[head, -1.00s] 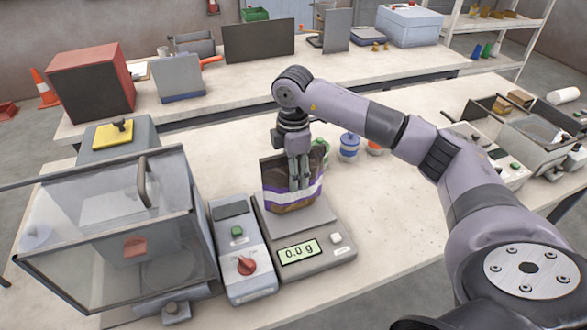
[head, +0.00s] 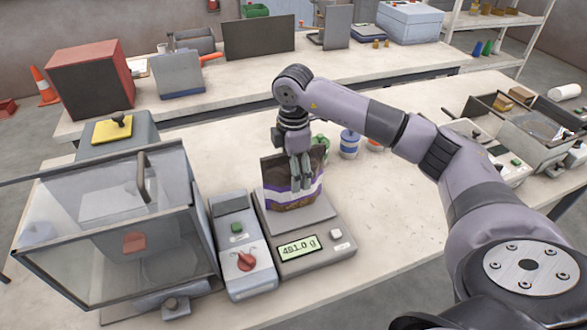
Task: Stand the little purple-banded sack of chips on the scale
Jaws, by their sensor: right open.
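The purple-banded sack (head: 280,190), dark brown with a white and purple band, stands upright on the plate of the scale (head: 313,219). The scale's display (head: 299,247) shows a reading that looks like 451.0 g. My right gripper (head: 301,182) points down at the sack's front right side, with its fingers open. It covers part of the sack, and I cannot tell whether a finger still touches it. My left gripper is not in view.
A control box with a red knob (head: 246,261) stands directly left of the scale, beside a clear-walled cabinet (head: 80,262). A blue-and-white tub (head: 349,145) and a green item (head: 320,143) are behind the scale.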

